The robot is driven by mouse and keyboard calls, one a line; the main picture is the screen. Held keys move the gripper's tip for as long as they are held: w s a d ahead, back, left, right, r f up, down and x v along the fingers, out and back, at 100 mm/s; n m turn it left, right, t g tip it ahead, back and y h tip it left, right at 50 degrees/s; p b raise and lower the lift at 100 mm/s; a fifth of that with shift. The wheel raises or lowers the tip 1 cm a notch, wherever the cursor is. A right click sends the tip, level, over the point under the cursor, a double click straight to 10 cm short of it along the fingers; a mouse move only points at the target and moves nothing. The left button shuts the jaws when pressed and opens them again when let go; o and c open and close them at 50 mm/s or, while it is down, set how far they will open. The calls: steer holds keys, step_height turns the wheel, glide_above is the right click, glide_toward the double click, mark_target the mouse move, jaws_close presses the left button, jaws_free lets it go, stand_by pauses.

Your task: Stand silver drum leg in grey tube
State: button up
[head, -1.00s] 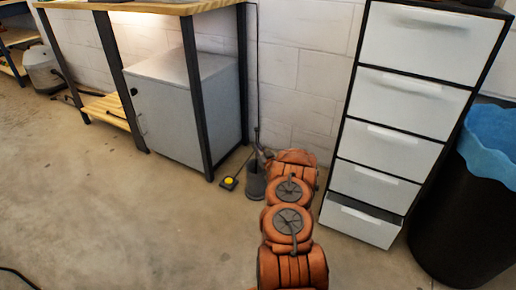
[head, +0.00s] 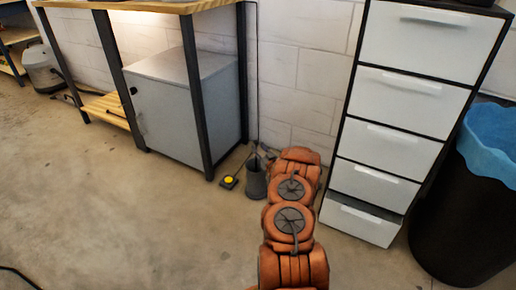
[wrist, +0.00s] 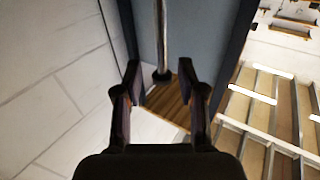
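The grey tube (head: 256,180) stands upright on the floor in the head view, right of the bench's leg. My gripper (head: 263,151) is small and dark there, just above and beyond the tube. In the wrist view my gripper (wrist: 161,73) is open, its two dark fingers apart. The silver drum leg (wrist: 161,38) shows as a thin rod with a dark end, in line with the gap between the fingers. Neither finger visibly touches it. Its other end runs out of the picture, so I cannot tell whether it stands in the tube.
A grey cabinet (head: 190,95) under the bench is left of the tube. A small dark block with a yellow top (head: 229,181) lies beside the tube. A white drawer unit (head: 395,140) and black bin (head: 460,220) stand at right.

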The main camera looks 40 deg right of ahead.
steer(key=v, duration=1)
steer(key=shift+s, duration=0.1)
stand_by(0.7)
